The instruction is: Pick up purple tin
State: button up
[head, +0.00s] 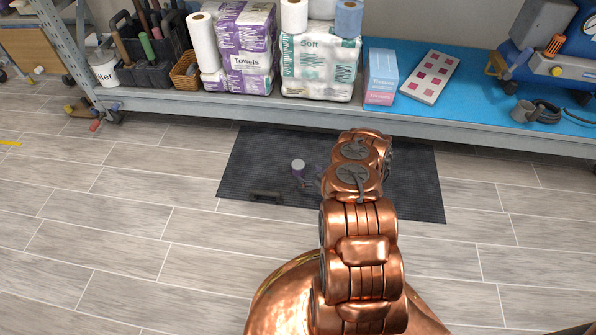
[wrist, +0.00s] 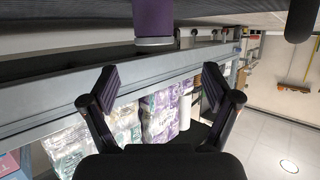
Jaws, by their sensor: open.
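The purple tin (head: 298,171) stands upright on the dark mat (head: 400,185), with a pale lid, left of my arm in the head view. In the wrist view, which is upside down, the purple tin (wrist: 152,20) hangs from the top edge, partly cut off, with its grey rim toward me. My gripper (wrist: 162,76) is open and empty. Its two fingers are spread wide, and the tin is ahead of the gap, apart from both fingers. In the head view my gripper is mostly hidden by my arm.
A dark handled object (head: 265,197) lies on the mat near the tin. Behind the mat runs a low rack shelf (head: 450,128) bearing towel packs (head: 245,50), a tissue box (head: 381,77) and tools. The tiled floor (head: 120,220) to the left is clear.

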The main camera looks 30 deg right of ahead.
aim_at(299, 165)
jog(key=shift+d+b+x, duration=0.2)
jog(key=shift+b+x, duration=0.85)
jog(key=shift+x, duration=0.8)
jog(key=shift+d+b+x, duration=0.2)
jog(key=shift+b+x, duration=0.85)
jog(key=shift+x, duration=0.85)
jog(key=c, duration=1.3)
jog(key=shift+c, duration=0.2)
